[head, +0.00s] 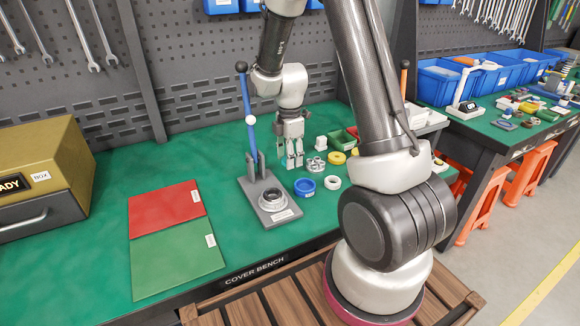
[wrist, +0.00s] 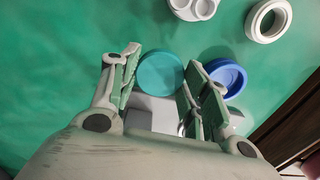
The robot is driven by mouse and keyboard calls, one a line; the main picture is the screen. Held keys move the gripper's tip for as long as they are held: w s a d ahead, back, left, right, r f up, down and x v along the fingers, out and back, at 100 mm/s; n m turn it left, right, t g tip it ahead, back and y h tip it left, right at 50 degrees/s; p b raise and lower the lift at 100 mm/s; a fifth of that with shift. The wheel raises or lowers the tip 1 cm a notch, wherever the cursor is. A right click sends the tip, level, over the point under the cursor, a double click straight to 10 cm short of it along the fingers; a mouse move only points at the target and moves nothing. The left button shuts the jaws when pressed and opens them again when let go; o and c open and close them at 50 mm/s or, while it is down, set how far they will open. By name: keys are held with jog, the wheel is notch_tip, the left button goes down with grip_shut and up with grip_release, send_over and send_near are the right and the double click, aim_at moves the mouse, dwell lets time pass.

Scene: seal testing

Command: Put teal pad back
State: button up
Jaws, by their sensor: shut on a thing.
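The teal pad (wrist: 160,73) is a round disc between my fingertips in the wrist view. My gripper (head: 294,160) is shut on it; the gripper also shows in the wrist view (wrist: 160,78). The head view does not clearly show the pad. My gripper is over the green bench, behind the blue ring (head: 305,187) and right of the lever press (head: 270,199). The blue ring sits close to the right finger in the wrist view (wrist: 226,77). I cannot tell how high the pad is above the bench.
A white ring (head: 332,183), a grey part with holes (head: 315,167) and a yellow ring (head: 337,158) stand near my gripper. A green tray (head: 342,140) is behind them. Red (head: 166,207) and green (head: 178,258) mats lie at the left, beside a gold box (head: 40,170).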

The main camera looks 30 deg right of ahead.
aim_at(290, 173)
jog(key=shift+f, duration=1.85)
jog(key=shift+f, duration=0.1)
jog(key=o, duration=1)
jog(key=shift+o, duration=0.2)
notch_tip(290, 173, up, 12)
jog(key=s+r+m+t, duration=0.2)
jog(key=s+r+m, duration=0.6)
jog(key=s+r, duration=0.4)
jog(key=s+r+m+t, duration=0.2)
jog(key=s+r+m, duration=0.3)
jog(key=s+m, duration=0.5)
jog(key=s, duration=0.2)
jog(key=shift+s+d, duration=0.25)
jog(key=shift+s, duration=0.1)
